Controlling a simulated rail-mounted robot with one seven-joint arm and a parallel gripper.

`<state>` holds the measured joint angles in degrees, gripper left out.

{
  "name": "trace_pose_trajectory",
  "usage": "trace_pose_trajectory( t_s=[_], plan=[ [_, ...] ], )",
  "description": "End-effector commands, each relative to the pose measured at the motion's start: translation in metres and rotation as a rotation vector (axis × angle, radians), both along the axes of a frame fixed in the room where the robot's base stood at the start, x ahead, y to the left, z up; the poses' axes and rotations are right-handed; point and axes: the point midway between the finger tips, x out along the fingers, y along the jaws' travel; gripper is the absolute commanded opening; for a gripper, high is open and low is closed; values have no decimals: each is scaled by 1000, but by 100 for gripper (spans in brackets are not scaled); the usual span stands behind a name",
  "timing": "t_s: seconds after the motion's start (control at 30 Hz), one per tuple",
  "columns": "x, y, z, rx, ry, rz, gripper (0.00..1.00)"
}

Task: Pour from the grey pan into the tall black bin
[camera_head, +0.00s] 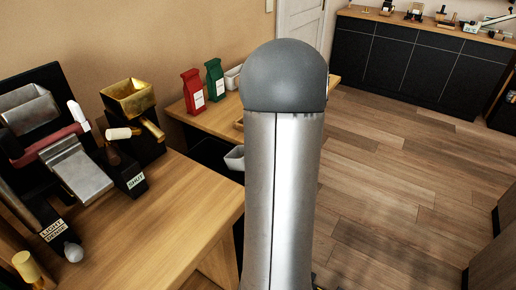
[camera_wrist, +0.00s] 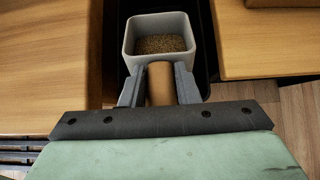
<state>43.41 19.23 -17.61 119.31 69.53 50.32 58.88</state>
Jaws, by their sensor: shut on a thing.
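The grey pan (camera_wrist: 127,40) is square and holds brown grains (camera_wrist: 161,44). My gripper (camera_wrist: 159,86) is shut on its brown handle, with one finger on each side. The pan looks roughly level, with the grains lying inside. The tall black bin (camera_wrist: 207,50) shows as a dark shape beneath and beside the pan, between two wooden tops. In the head view the pan (camera_head: 234,158) shows left of my arm, over the dark bin (camera_head: 208,152). My gripper is hidden behind my arm there. The bin's opening is mostly covered by the pan in the wrist view.
A wooden table (camera_head: 180,215) at left carries a black stand with a metal chute, a brass hopper (camera_head: 128,98) and labelled blocks. A farther table holds a red bag (camera_head: 192,91), a green bag (camera_head: 214,80) and a pale container. The floor (camera_head: 400,160) at right is clear.

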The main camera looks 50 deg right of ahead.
Motion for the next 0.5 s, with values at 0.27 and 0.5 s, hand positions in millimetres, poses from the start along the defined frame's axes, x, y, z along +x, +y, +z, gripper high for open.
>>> trace_pose_trajectory(
  t_s=[0.27,0.5],
  plan=[
    [5,1,10,-11,64,2,0],
    [8,2,13,-20,118,1,0]
  ],
)
